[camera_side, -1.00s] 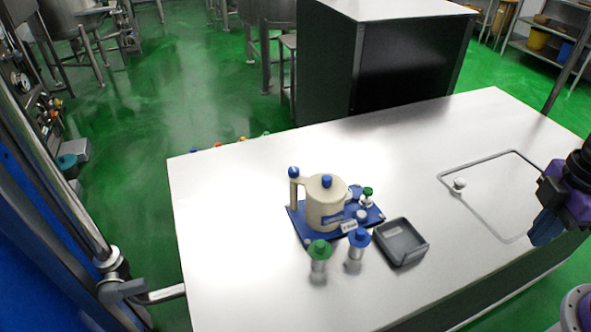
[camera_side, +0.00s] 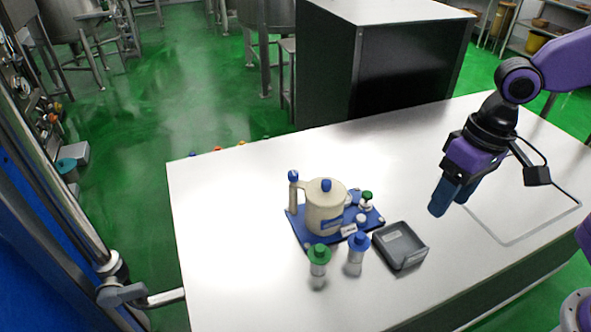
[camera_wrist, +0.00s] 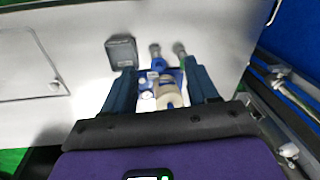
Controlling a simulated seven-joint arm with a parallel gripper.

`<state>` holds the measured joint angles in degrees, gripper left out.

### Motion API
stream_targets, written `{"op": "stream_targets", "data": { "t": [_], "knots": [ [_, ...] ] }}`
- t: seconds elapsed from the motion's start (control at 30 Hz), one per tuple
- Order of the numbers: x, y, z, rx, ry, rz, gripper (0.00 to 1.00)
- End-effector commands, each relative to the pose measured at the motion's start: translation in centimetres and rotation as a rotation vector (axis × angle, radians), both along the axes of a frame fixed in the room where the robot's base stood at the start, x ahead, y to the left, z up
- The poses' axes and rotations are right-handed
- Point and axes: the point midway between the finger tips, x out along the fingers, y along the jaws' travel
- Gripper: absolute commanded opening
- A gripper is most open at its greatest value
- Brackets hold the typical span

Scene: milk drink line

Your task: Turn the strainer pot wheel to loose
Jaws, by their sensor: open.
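The cream strainer pot (camera_side: 325,212) stands upright on a blue base plate (camera_side: 298,226) left of the grey tray. It has a blue knob on its lid and a blue-topped handle at its left. Small white round parts (camera_side: 361,218) and a green-topped white piece (camera_side: 366,199) sit at its right on the plate; I cannot tell which part is the wheel. My gripper (camera_side: 452,196) is open and empty, in the air right of the pot, apart from it. In the wrist view the pot (camera_wrist: 169,99) shows between my fingers (camera_wrist: 161,88), farther off.
A grey tray (camera_side: 421,262) lies right of the plate. A green-capped cylinder (camera_side: 319,268) and a blue-capped cylinder (camera_side: 356,263) stand in front of the plate. A rectangular outline (camera_side: 512,241) marks the table at right. The table's left part is clear.

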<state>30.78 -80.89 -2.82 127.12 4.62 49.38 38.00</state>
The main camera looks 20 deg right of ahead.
Motion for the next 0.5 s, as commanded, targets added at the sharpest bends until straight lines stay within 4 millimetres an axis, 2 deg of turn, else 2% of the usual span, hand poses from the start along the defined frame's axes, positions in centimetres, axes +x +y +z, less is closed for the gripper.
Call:
{"op": "stream_targets", "data": {
  "t": [0.03,0.2,0.5],
  "knots": [
    [1.6,1.1,0.0,0.011,0.009,-0.101,0.58],
    [6.4,3.9,0.0,0.059,0.044,-0.455,0.58],
    [15.1,7.6,-0.5,0.154,0.121,-1.075,0.58]
  ]
}}
